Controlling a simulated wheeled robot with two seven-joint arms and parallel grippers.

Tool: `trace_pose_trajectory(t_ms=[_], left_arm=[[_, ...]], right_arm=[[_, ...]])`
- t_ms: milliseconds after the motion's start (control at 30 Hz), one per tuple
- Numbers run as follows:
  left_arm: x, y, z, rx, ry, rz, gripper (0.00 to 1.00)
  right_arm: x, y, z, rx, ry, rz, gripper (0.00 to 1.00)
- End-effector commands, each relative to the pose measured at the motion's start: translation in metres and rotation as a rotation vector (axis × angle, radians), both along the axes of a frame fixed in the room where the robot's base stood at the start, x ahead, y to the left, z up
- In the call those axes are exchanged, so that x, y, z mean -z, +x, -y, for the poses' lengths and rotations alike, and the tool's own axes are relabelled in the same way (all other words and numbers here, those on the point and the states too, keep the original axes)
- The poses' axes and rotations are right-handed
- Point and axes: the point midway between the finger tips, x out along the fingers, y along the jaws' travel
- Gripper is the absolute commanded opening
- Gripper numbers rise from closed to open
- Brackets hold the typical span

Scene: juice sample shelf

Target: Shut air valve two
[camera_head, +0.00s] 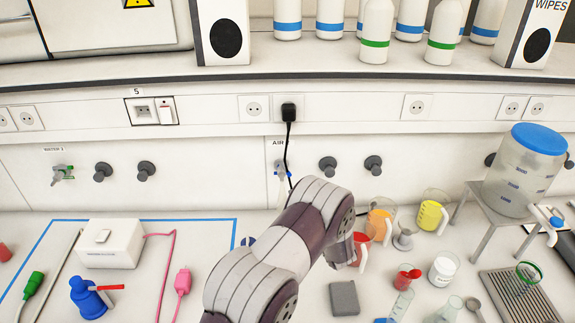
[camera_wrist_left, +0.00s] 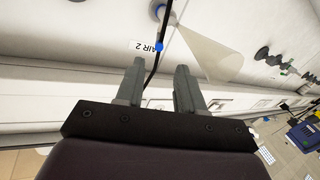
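Air valve two is the blue-and-metal tap (camera_head: 283,173) on the wall panel under the cut-off "AIR" label (camera_head: 277,142), just above my arm. In the left wrist view the "AIR 2" label (camera_wrist_left: 148,46) shows, with a blue-ringed fitting (camera_wrist_left: 158,10) at the top edge. I cannot tell how the valve handle is turned. My left gripper (camera_wrist_left: 158,82) is open, its two fingers apart and pointing toward the label. I see nothing clearly held between them. In the head view my arm hides the fingers. My right gripper is not in view.
A black cord (camera_head: 286,150) hangs from a plug past the valve; it shows in the left wrist view (camera_wrist_left: 152,70). A pale cone (camera_wrist_left: 205,48) stands beside the fitting. Dark knobs (camera_head: 328,166) sit right of the valve. Beakers (camera_head: 431,215) and a dispenser (camera_head: 525,170) crowd the right bench.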

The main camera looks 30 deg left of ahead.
Motion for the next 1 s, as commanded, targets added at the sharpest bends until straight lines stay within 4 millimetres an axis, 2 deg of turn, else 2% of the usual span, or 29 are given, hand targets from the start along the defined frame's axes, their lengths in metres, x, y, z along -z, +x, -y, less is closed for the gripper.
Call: trace_pose_trajectory(t_ms=[100,400,600,867,900,967,1000], left_arm=[[-0.005,0.016,-0.021,-0.002,-0.001,0.001,0.38],[-0.004,0.055,-0.070,0.001,-0.002,0.001,0.38],[-0.002,0.066,-0.083,0.002,-0.002,0.001,0.38],[-0.001,0.068,-0.085,0.004,-0.002,0.000,0.38],[-0.001,0.068,-0.085,0.004,-0.002,0.000,0.34],[-0.001,0.068,-0.085,0.004,-0.002,0.001,0.15],[-0.001,0.068,-0.085,0.004,-0.002,0.001,0.02]], right_arm=[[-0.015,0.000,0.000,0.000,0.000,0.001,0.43],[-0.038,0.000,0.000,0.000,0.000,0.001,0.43],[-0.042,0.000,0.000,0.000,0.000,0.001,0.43],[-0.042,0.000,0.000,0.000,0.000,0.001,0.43],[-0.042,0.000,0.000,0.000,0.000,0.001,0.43],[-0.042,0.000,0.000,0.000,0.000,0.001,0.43],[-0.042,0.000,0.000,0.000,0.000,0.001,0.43]])
